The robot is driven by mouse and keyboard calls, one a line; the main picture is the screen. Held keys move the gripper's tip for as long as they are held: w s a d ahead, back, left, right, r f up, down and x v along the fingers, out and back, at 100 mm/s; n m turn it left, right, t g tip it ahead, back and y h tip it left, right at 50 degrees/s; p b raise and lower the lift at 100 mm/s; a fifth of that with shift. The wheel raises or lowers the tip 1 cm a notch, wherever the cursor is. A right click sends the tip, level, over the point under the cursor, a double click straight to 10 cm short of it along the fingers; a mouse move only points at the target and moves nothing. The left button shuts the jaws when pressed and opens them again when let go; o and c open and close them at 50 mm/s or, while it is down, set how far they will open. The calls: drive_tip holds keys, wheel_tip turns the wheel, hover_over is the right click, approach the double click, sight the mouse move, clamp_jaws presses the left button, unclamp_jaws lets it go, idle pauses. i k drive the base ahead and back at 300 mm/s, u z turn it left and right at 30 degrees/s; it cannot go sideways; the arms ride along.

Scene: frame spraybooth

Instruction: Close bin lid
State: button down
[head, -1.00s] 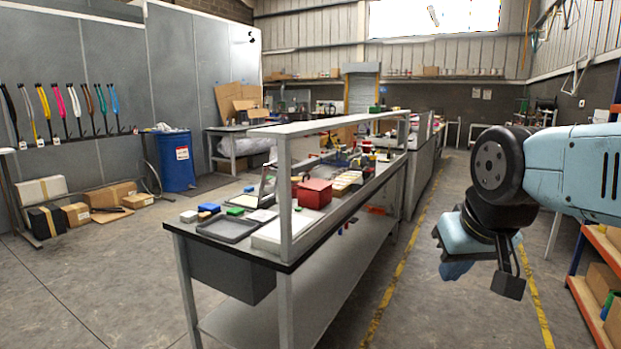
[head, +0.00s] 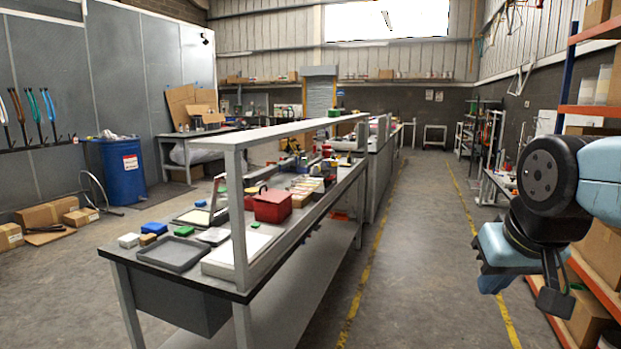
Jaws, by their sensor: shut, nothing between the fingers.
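A blue drum-shaped bin (head: 121,172) with a white label stands by the grey wall panels at the left. Pale crumpled material shows at its top; I cannot make out a lid. A red box (head: 272,206) with a dark handle on top sits on the bench and looks shut. Which of these is the task's bin is not clear. My gripper (head: 490,278) hangs at the right over the aisle, partly hidden by my wrist. It is shut and empty, well apart from both.
The long bench (head: 125,256) with an overhead shelf stands between me and the blue bin. A grey tray (head: 172,254) lies at its near end. Shelving (head: 588,275) with boxes is close at the right. The aisle floor (head: 420,235) ahead is clear.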

sight(270, 195)
drive_tip(key=z, duration=0.2)
drive_tip(key=i, duration=1.55)
drive_tip(key=u, duration=0.85)
drive_tip(key=k, duration=0.75)
drive_tip(key=u, duration=0.15)
drive_tip(key=i, duration=1.25)
drive_tip(key=z, duration=0.15)
